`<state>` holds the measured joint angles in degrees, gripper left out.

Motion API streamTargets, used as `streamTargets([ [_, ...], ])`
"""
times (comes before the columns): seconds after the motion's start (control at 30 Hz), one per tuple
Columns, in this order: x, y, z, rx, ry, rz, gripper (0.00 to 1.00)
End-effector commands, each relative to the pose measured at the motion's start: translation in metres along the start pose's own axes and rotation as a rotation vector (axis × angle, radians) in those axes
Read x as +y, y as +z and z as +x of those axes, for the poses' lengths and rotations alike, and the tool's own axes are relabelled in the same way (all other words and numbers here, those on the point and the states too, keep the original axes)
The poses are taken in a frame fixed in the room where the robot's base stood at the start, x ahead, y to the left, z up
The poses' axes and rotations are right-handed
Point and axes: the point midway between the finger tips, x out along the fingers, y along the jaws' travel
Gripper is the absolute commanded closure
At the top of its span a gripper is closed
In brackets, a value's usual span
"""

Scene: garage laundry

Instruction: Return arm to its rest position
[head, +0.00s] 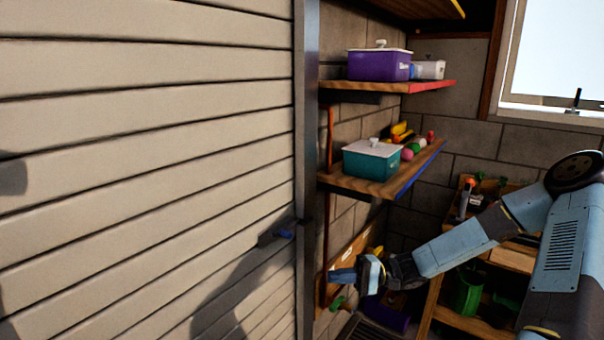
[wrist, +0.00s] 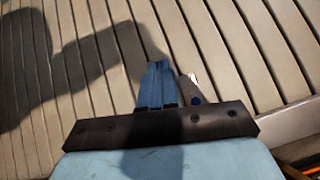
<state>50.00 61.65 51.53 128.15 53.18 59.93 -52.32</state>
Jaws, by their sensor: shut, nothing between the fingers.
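My gripper (head: 343,276) is at the end of my blue arm, stretched out to the left in the head view. It points toward the slatted door (head: 150,150) and holds nothing. In the wrist view my gripper (wrist: 156,82) has its two blue fingers together, in front of the door slats (wrist: 230,50).
Wall shelves beside the door hold a purple box (head: 379,66) and a teal box (head: 371,161) with a white lid. A wooden rack (head: 470,322) with a green container (head: 467,292) stands below my arm. A window (head: 560,50) is at upper right.

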Motion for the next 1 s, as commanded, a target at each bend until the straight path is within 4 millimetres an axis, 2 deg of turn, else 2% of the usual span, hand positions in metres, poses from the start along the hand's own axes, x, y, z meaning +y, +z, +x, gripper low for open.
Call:
streamTargets([
  [0.33, 0.009, 0.017, 0.004, -0.050, 0.187, 0.027, 1.00],
  [0.57, 0.014, 0.037, 0.002, -0.089, 0.409, 0.051, 1.00],
  [0.77, 0.011, 0.053, -0.005, -0.103, 0.602, 0.061, 1.00],
  [1.0, -0.002, 0.071, -0.017, -0.092, 0.826, 0.059, 1.00],
])
